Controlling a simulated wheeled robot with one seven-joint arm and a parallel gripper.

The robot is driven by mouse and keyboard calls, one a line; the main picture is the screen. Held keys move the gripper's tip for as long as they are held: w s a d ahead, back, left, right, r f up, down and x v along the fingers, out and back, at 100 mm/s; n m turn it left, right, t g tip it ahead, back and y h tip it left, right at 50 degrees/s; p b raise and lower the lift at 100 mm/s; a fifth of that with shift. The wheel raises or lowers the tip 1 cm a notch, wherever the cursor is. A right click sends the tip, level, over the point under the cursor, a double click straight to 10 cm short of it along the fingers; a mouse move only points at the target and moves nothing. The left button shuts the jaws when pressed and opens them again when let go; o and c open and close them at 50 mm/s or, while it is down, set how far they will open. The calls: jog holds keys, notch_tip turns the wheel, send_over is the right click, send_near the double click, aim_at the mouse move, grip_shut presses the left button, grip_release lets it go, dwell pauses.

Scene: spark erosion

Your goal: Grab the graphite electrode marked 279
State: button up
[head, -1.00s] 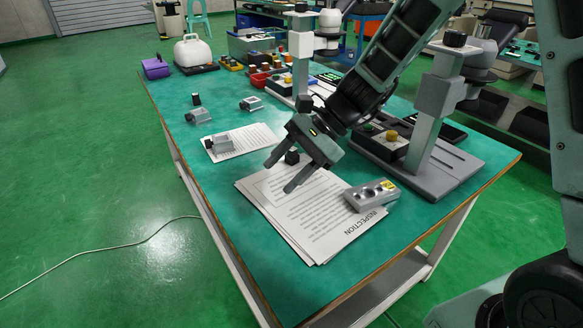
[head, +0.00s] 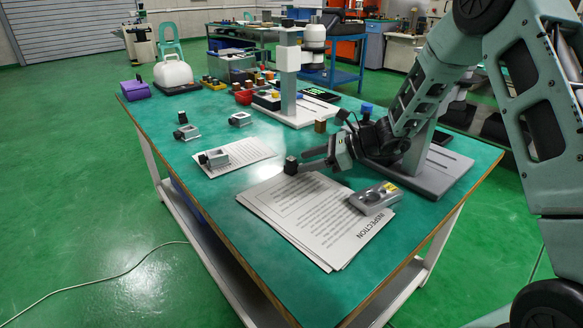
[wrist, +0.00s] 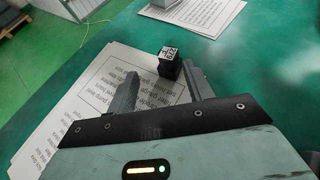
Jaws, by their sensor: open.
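A small dark block with a white marking on its top (head: 291,165) stands at the far edge of the INSPECTION sheets (head: 330,215). In the wrist view the same block (wrist: 169,66) shows its light marking, too small for me to read surely. My gripper (head: 308,162) is low over the table, lying nearly level and pointing left at the block. Its jaws are open in the wrist view (wrist: 159,70). The block is at the fingertips, closer to the right finger; I cannot tell whether they touch. Nothing is held.
A grey metal fixture (head: 374,196) lies on the sheets to the right. A stand with a grey base (head: 440,172) is behind my arm. Another dark block (head: 183,117) and a brown block (head: 320,126) stand farther back.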

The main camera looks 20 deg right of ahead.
aim_at(285, 173)
jog(key=shift+w+d+f+m, duration=0.1)
jog(key=shift+w+m, duration=0.2)
jog(key=shift+w, duration=0.2)
jog(key=shift+t, duration=0.3)
jog(key=x, duration=0.7)
jog(key=shift+w, duration=0.2)
jog(key=c, duration=0.9)
